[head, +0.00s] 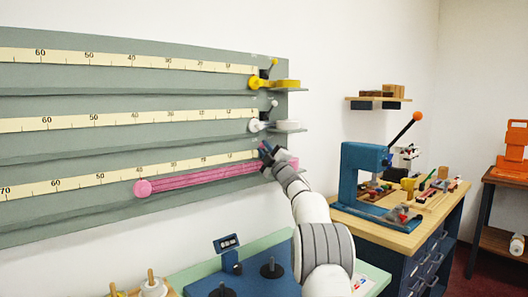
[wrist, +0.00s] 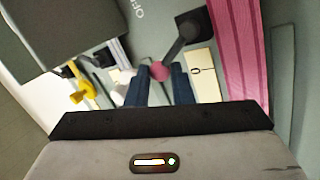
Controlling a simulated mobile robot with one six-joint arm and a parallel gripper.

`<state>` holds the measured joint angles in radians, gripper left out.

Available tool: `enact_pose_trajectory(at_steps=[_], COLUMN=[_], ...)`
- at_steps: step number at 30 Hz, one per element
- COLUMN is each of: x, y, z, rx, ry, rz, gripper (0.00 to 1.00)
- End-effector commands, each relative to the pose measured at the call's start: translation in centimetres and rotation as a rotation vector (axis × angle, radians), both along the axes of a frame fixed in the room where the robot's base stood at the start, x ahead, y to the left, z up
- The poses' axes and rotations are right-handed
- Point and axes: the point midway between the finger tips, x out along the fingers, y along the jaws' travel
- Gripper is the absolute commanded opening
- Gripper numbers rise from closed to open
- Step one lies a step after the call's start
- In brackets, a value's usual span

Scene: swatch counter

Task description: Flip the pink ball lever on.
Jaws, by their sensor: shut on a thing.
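The pink ball (wrist: 158,70) is the tip of a dark lever arm (wrist: 178,47), which slants from a dark square mount (wrist: 194,27) in the wrist view. My gripper (wrist: 158,76) has its two blue fingers on either side of the ball and is shut on it. In the head view, my gripper (head: 265,150) is at the right end of the lowest rail and hides the ball. A pink strip (head: 215,178) runs along that rail to a round pink end at left. It also shows in the wrist view (wrist: 238,50).
Above are a yellow lever (head: 262,80) and a white lever (head: 261,121), each at the right end of its numbered rail. Ledges of the grey board (head: 120,78) stick out between rails. A workbench with a blue press (head: 362,172) stands to the right.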

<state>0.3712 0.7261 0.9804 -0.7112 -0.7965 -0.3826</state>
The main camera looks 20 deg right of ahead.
Motion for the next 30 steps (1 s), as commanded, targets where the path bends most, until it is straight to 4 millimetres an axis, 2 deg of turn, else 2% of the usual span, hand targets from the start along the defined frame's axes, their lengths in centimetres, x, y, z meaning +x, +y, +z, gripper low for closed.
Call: enact_pose_trajectory(at_steps=[2,3,10,20,30], x=[0.0,0.0,0.0,-0.3,-4.0], y=[0.0,0.0,0.1,0.0,-0.7], z=[-0.1,-0.1,-0.1,-0.3,-2.2], rx=[0.000,0.000,0.001,0.001,0.001], ry=[0.000,0.000,0.001,0.003,0.003], rz=[-0.001,-0.001,0.001,0.001,0.001], gripper=[0.00,0.23,0.42,0.42,0.42])
